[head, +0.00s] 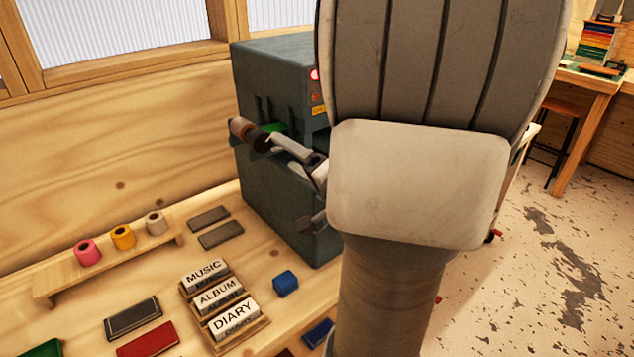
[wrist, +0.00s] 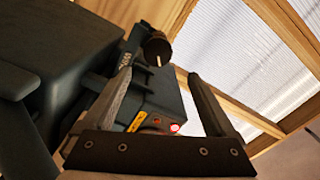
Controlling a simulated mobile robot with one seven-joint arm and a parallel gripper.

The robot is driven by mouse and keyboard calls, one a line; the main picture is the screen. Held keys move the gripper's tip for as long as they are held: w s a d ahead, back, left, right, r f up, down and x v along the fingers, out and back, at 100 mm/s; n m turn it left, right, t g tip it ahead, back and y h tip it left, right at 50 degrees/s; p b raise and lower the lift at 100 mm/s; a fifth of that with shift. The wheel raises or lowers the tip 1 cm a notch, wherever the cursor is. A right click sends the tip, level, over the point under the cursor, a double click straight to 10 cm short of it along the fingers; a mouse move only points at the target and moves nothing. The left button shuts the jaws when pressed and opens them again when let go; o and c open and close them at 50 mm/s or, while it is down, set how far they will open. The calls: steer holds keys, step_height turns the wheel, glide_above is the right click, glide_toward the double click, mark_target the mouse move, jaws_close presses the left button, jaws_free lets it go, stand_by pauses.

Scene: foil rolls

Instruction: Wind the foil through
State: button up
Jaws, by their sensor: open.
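The foil machine (head: 285,90) is a dark green-grey block on the bench, partly hidden behind my arm. A brown knob (head: 240,127) with a dark collar sticks out on its left side. In the wrist view the knob (wrist: 157,47) lies beyond and between my two fingertips, which do not visibly touch it. My gripper (wrist: 160,78) is open and empty. In the head view one finger points left toward the knob, and my arm hides much of the gripper. Pink (head: 88,252), yellow (head: 122,237) and pale (head: 154,223) foil rolls stand on a wooden rack.
A red light (wrist: 174,128) and yellow label (wrist: 137,121) are on the machine. MUSIC, ALBUM and DIARY blocks (head: 218,292), a blue block (head: 286,281) and several flat covers (head: 146,340) lie in front. The wooden wall and window are close behind.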

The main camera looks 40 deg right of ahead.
steer(key=shift+s+f+b, duration=0.15)
steer(key=shift+s+b, duration=0.1)
steer(key=shift+b, duration=0.3)
